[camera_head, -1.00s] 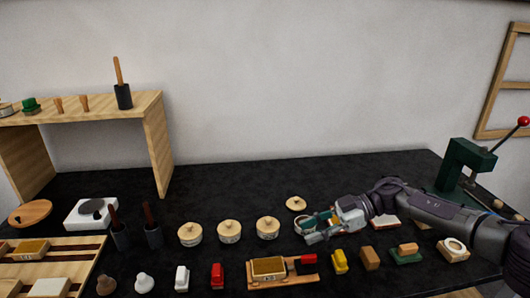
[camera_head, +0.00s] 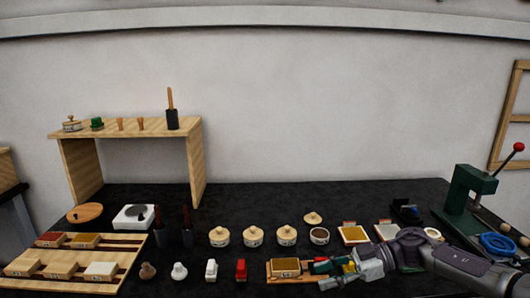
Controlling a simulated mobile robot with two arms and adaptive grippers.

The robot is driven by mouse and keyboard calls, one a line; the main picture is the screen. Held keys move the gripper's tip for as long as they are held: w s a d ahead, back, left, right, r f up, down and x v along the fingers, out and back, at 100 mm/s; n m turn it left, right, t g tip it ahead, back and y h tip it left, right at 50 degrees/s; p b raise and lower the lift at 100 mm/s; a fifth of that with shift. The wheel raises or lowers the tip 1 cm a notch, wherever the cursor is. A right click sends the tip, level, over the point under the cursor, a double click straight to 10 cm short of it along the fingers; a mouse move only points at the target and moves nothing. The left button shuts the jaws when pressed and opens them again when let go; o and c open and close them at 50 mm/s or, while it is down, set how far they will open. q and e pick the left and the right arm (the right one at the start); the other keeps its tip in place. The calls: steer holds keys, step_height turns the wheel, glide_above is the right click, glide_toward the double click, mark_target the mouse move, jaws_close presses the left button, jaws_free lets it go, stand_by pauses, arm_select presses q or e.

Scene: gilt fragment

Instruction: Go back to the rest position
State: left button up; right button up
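My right gripper (camera_head: 322,275) is at the lower right of centre in the head view, its arm coming in from the right. Its two fingers are spread apart and no held object shows between them. It is low in the picture, over the right end of a small wooden tray (camera_head: 286,278) and in front of a yellow block (camera_head: 348,268), which it partly hides. I cannot tell its exact height above the table. My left gripper is not in view.
Three lidded pots (camera_head: 253,236) and an open pot (camera_head: 320,236) stand mid-table, behind the gripper. A green press (camera_head: 468,190) with a red-knobbed lever and a blue coil (camera_head: 497,245) are at the right. A wooden shelf (camera_head: 195,160) stands at the left.

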steer(key=s+a+f+m+t+y, duration=0.1)
steer(key=s+a+f+m+t, duration=0.15)
steer(key=a+t, duration=0.45)
steer(key=s+a+f+m+t, duration=0.1)
steer(key=a+m+t, duration=0.3)
steer(key=a, duration=0.7)
steer(key=s+d+f+m+h, duration=0.95)
steer(key=s+d+h, duration=0.2)
steer(key=d, duration=0.25)
steer(key=s+d+f+g+h, duration=0.25)
steer(key=s+d+g, duration=0.2)
steer(key=s, duration=0.45)
steer(key=s+d+f+g+h, duration=0.1)
steer(key=s+d+f+g, duration=0.25)
steer(key=s+d, duration=0.35)
steer(key=s+a+f, duration=0.1)
steer(key=s+f, duration=0.1)
steer(key=f, duration=1.2)
steer(key=s+a+f, duration=0.1)
steer(key=f, duration=1.2)
steer(key=s+d+f+g, duration=0.2)
steer(key=s+d+f, duration=0.1)
steer(key=s+f, duration=1.1)
steer(key=shift+s+d+f, duration=0.2)
steer(key=shift+s+f, duration=0.2)
steer(key=shift+s, duration=0.8)
